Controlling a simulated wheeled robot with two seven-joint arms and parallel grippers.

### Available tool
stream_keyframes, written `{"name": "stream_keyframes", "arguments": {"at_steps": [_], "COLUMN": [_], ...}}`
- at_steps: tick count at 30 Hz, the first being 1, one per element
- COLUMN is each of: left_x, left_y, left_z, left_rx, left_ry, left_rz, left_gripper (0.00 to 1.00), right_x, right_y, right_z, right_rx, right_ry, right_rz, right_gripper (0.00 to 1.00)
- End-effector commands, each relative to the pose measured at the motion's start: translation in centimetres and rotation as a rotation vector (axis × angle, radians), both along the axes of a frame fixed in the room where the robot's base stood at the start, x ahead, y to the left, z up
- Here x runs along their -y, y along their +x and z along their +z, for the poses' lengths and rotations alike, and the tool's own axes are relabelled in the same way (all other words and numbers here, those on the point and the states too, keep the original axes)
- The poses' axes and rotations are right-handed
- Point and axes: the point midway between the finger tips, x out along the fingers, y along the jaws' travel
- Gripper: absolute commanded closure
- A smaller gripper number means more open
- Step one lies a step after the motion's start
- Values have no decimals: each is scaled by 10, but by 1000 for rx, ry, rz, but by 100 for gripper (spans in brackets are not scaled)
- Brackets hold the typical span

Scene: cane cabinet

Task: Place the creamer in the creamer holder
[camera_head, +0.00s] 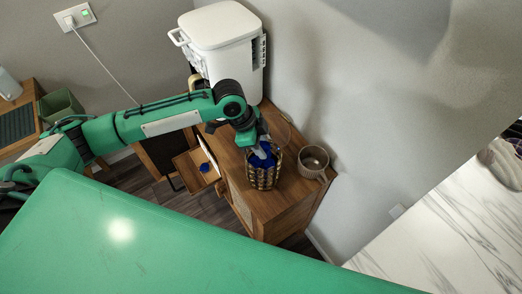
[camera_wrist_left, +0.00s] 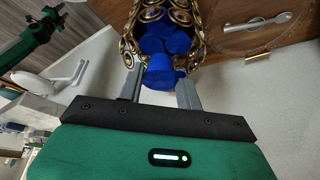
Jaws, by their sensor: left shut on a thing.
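The creamer holder (camera_head: 263,179) is a dark basket with gold rings on top of the wooden cabinet, and blue shows inside its mouth. In the left wrist view the holder (camera_wrist_left: 126,43) has several blue creamers in it. My left gripper (camera_head: 259,152) points down into the holder's mouth. It is shut on a blue creamer (camera_wrist_left: 159,74), which sits between the two fingers at the holder's opening, close to or touching the other blue creamers. Whether it rests on them I cannot tell. My right gripper is not in view.
A ribbed cup (camera_head: 313,161) stands right of the holder. A white lidded bin (camera_head: 225,45) stands behind. The wall is close on the right.

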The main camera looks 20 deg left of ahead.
Motion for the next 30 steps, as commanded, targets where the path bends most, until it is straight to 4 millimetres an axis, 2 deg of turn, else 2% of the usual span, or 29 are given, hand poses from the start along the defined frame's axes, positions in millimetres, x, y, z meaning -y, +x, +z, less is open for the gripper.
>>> {"name": "stream_keyframes", "arguments": {"at_steps": [4,10,21,22,23,30], "left_x": [0,0,0,0,0,0], "left_y": [0,0,0,0,0,0], "left_z": [-12,-40,-47,-46,-46,-45], "left_rx": [0,-1,1,1,1,1], "left_ry": [0,1,0,0,0,0], "left_rz": [1,1,0,0,0,0], "left_gripper": [86,86,86,59,56,56], "right_x": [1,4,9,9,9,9], "right_y": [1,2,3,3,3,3], "right_z": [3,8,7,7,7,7], "right_rx": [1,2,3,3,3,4], "right_ry": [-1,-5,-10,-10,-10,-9], "right_rz": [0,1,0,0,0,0], "right_gripper": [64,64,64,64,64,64]}}
